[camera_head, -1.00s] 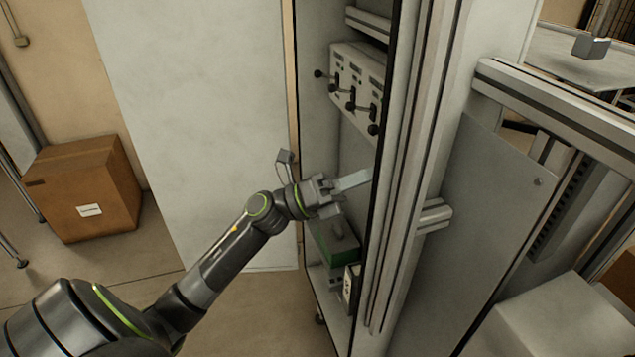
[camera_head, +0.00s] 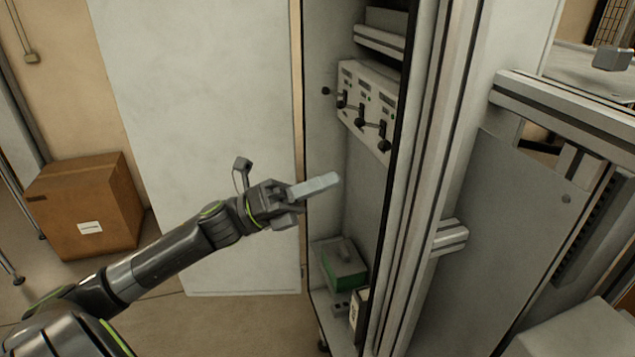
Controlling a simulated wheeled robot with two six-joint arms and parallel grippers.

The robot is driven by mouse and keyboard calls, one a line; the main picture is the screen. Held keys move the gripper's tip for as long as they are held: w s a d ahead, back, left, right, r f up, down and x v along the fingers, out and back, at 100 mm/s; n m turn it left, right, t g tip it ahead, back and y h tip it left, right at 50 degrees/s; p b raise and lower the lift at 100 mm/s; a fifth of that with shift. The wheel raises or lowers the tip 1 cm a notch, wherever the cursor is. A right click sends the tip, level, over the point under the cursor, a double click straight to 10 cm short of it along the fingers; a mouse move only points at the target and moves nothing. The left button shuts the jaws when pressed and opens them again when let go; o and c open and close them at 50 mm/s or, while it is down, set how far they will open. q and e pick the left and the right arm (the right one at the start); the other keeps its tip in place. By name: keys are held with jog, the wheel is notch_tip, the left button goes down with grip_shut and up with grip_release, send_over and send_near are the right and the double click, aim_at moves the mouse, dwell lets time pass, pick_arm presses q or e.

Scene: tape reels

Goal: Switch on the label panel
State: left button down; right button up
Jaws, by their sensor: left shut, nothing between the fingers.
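A pale switch panel (camera_head: 368,89) is mounted high inside the open cabinet, with several black-knobbed levers (camera_head: 360,121) along its front. The leftmost knob (camera_head: 326,91) sticks out to the left, while the other knobs sit lower. The panel's labels are too small to read. My left gripper (camera_head: 326,184) is at the cabinet's open front, below the panel and clear of the levers. Its pale fingers are shut together and empty, pointing right. My right gripper is out of view.
The cabinet's white door (camera_head: 200,140) stands open behind my left arm. A green and grey box (camera_head: 344,269) sits low in the cabinet. Aluminium posts (camera_head: 440,150) border the opening on the right. A cardboard box (camera_head: 85,205) stands on the floor at left.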

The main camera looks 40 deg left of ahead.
pick_arm(q)
jog(key=shift+s+a, duration=0.15)
jog(key=shift+a, duration=0.1)
dwell(0.5)
jog(key=shift+a, duration=0.1)
